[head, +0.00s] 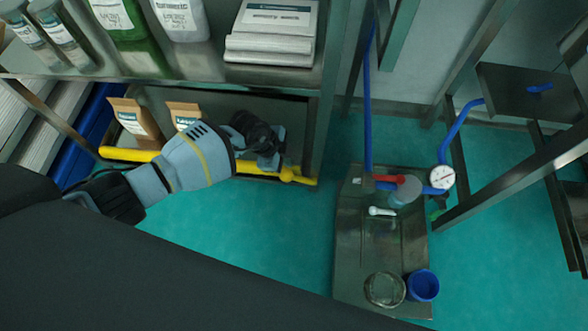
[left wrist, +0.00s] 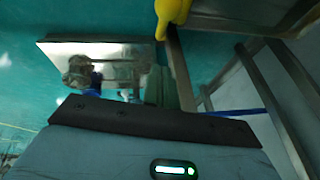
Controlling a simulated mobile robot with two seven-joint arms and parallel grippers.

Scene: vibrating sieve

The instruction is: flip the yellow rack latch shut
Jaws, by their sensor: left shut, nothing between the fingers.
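The yellow rack latch (head: 300,178) is a long yellow bar across the front of the lower rack shelf, with a knobbed end near the right post. The bar runs on to the left behind my arm (head: 120,154). My left gripper (head: 272,160) is shut and empty, at the bar near its knobbed end. I cannot tell whether it touches the bar. In the left wrist view a rounded yellow end of the latch (left wrist: 172,12) shows at the top. My right gripper is not in view.
Green floor lies between.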

